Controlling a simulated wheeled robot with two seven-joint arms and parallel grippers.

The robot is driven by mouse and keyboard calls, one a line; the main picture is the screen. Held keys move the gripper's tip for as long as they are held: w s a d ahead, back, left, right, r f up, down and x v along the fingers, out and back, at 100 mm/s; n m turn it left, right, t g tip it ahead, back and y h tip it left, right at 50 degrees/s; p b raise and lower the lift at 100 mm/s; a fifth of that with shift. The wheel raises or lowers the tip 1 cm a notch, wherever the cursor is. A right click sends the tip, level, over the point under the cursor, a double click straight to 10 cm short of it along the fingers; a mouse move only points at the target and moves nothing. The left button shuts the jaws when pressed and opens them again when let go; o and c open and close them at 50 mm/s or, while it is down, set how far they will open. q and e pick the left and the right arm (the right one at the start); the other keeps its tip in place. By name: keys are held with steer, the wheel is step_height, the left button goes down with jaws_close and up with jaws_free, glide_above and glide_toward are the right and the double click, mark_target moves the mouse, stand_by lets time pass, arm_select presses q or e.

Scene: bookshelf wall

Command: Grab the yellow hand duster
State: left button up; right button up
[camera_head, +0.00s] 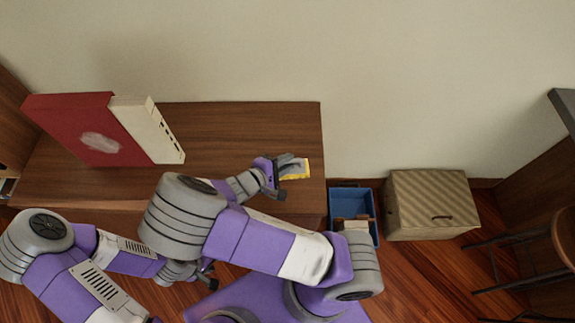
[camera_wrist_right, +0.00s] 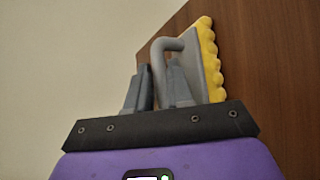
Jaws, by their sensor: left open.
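The yellow hand duster (camera_head: 301,171) is at the right end of the wooden shelf top. In the right wrist view, its yellow scalloped edge (camera_wrist_right: 211,62) borders a grey plate with a curved grey handle (camera_wrist_right: 177,44). My right gripper (camera_head: 279,176) is at the duster, also seen in the right wrist view (camera_wrist_right: 158,82). Its two fingers lie on either side of the handle bar, which fills the gap between them. The fingers' lower ends are hidden by the gripper body. My left gripper (camera_head: 207,275) is low, in front of the shelf and away from the duster.
A red book (camera_head: 75,125) and a white book-like object (camera_head: 147,128) stand on the shelf top (camera_head: 245,130) at the left. Right of the shelf, a blue bin (camera_head: 351,197) and a striped box (camera_head: 430,203) sit on the floor. A chair (camera_head: 555,245) stands at the far right.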

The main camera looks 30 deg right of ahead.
jaws_close()
step_height(320, 180, up, 10)
steer(key=p, duration=0.3)
stand_by(1.0)
